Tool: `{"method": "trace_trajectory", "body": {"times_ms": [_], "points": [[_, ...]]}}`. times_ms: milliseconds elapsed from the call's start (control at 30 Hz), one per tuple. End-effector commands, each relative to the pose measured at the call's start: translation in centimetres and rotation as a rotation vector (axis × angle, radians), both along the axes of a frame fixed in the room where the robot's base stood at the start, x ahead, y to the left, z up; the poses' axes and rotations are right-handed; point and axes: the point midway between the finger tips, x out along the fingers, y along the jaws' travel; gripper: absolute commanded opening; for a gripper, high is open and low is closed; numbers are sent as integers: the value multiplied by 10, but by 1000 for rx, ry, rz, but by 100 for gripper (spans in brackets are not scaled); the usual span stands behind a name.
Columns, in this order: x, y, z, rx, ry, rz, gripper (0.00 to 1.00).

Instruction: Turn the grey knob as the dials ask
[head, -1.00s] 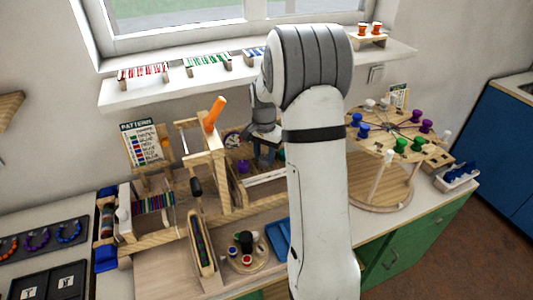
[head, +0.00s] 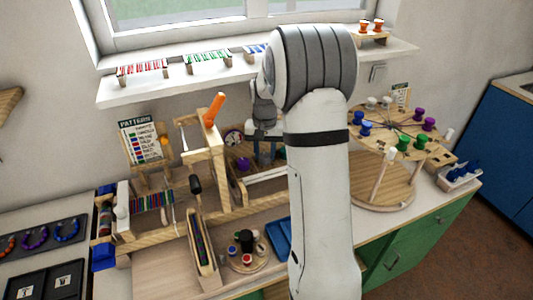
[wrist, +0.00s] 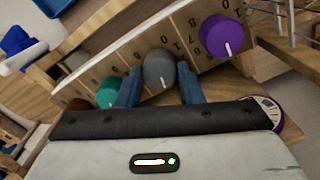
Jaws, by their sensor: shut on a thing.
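The grey knob (wrist: 159,68) sits on a wooden strip with printed numbers, between a purple knob (wrist: 222,36) and a teal knob (wrist: 108,92) in the wrist view. Its white mark points toward the bottom of that view. My gripper (wrist: 160,88) is shut on the grey knob, with a blue finger on each side. In the head view my gripper (head: 265,155) reaches down to the knob panel, and the grey knob is hidden there. A round dial (head: 233,137) stands behind the purple knob (head: 242,164); its reading is too small to tell.
A wooden frame with an orange handle (head: 214,109) stands close left of my gripper. A round spool stand (head: 383,190) is to the right. A pattern card (head: 145,142) stands at the back left. A blue tray (head: 280,236) lies in front.

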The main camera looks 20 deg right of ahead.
Motion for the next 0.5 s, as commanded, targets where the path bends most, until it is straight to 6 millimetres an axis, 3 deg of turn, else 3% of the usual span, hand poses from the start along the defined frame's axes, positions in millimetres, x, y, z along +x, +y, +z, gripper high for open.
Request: {"method": "trace_trajectory", "body": {"times_ms": [500], "points": [[-1, 1, -2, 3, 3, 478, 11]]}}
